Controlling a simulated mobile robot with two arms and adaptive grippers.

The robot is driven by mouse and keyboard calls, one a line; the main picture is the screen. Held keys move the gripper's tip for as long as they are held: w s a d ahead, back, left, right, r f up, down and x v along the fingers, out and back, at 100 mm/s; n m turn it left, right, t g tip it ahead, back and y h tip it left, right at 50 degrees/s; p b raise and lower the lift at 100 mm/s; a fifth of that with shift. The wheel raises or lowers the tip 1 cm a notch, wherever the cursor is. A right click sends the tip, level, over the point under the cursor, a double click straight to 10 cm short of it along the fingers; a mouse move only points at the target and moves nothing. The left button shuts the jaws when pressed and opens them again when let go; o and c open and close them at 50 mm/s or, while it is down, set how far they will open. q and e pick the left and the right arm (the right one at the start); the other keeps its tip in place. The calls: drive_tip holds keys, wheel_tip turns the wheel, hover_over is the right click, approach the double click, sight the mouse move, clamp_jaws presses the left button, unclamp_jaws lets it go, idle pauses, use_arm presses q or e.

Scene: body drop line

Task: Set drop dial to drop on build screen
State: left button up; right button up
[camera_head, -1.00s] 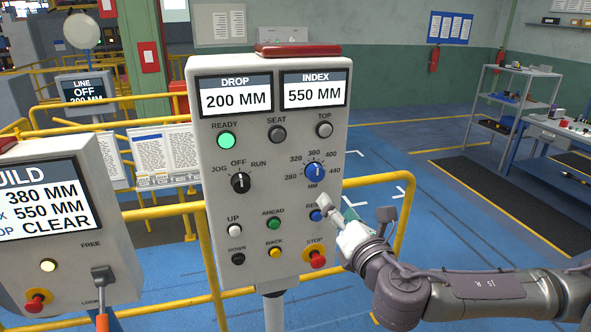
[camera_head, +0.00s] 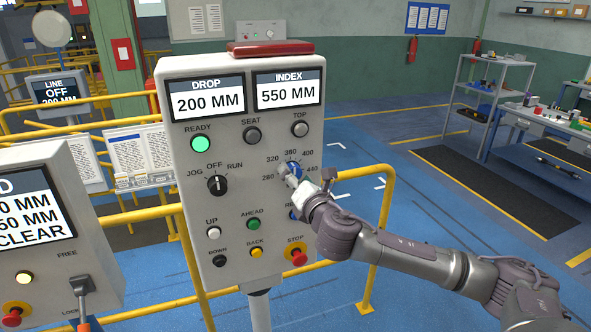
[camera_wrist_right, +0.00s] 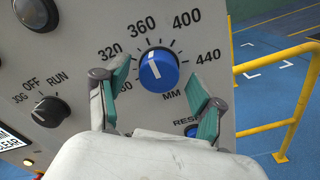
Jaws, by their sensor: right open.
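The blue drop dial (camera_wrist_right: 158,70), with a white pointer line, sits on the grey control panel (camera_head: 185,270). In the wrist view its pointer aims up and slightly left, roughly toward 360; the exact value is hard to read. In the head view the dial (camera_head: 294,169) is partly covered by my right gripper (camera_head: 291,184). In the wrist view the right gripper (camera_wrist_right: 158,86) is open, its green-padded fingers either side of the dial's lower part, with no clear contact. The build screen (camera_head: 32,212) is cut off at the left; "0 MM", "50 MM" and "CLEAR" show. My left gripper is out of view.
The drop display (camera_head: 206,98) reads 200 MM and the index display (camera_head: 289,92) 550 MM. The green READY lamp (camera_head: 201,144) is lit. The JOG/OFF/RUN switch (camera_head: 217,185) is left of the dial. A red stop button (camera_head: 296,257) is below. Yellow rails (camera_head: 385,225) stand behind.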

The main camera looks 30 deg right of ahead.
drive_tip(key=shift+w, duration=0.3)
drive_tip(key=c, duration=1.1)
drive_tip(key=m+b, duration=0.1)
drive_tip(key=m, duration=0.4)
drive_tip(key=shift+b, duration=0.35)
drive_tip(key=shift+c, duration=0.2)
